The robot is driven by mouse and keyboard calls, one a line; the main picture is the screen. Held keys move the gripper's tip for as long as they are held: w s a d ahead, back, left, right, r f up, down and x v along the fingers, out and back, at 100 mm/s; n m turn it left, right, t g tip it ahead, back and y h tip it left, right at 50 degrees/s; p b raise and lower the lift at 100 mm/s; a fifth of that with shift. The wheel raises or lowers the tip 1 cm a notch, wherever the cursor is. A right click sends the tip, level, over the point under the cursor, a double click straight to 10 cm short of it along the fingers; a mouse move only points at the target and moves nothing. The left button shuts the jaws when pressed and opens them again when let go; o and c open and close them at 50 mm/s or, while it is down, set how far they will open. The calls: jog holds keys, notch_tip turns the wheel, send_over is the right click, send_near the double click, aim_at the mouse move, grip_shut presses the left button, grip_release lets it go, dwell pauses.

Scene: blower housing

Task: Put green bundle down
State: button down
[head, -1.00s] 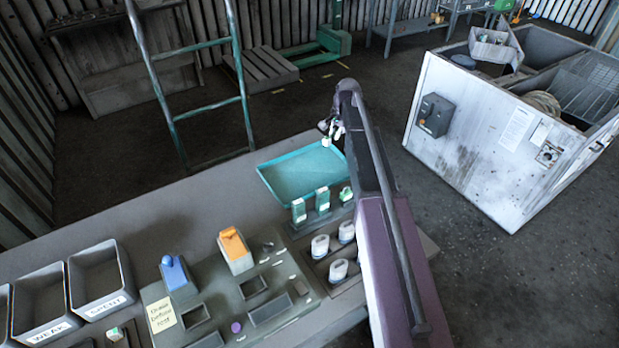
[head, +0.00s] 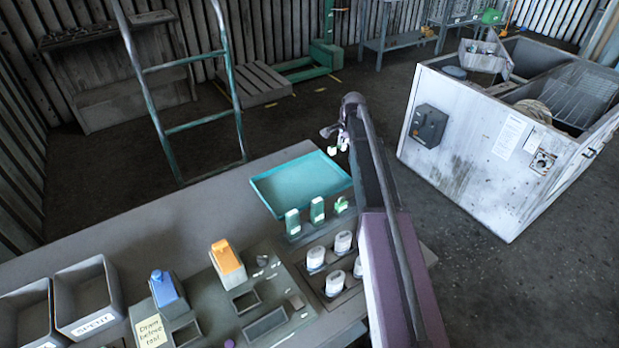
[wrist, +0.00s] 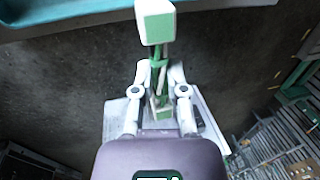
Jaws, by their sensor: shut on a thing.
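My gripper (wrist: 160,72) is shut on a green bundle (wrist: 158,78), which has a green-faced white block at its upper end in the wrist view. In the head view my gripper (head: 338,140) is just beyond the far right corner of the teal tray (head: 262,184), partly hidden by my arm. The bundle is small and hard to make out there. The wrist view shows dark floor behind the bundle and a teal tray edge (wrist: 60,16) at the top.
The teal tray looks empty. Green-and-white pieces (head: 317,211) stand in a rack in front of it, and white cups (head: 343,242) stand nearer. A fixture with a blue piece (head: 165,288) and orange piece (head: 228,260) is left. A white cabinet (head: 480,145) stands right.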

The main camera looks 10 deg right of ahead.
jog(key=b, duration=0.1)
send_over(310, 178)
jog(key=d, duration=0.1)
jog(key=shift+w+d+f, duration=0.1)
jog(key=shift+d+f, duration=0.05)
jog(key=shift+f, duration=0.5)
jog(key=shift+s+a+f, duration=0.1)
jog(key=shift+s+a, duration=0.2)
jog(key=shift+a, duration=0.05)
jog(key=shift+s+a+f+b, duration=0.1)
jog(key=shift+a+f+b, duration=0.15)
jog(key=shift+b, duration=0.2)
jog(key=b+x, duration=0.3)
jog(key=shift+s+d, duration=0.2)
jog(key=shift+s, duration=0.05)
jog(key=shift+f, duration=0.2)
jog(key=c, duration=0.7)
grip_release()
jog(key=shift+r, duration=0.2)
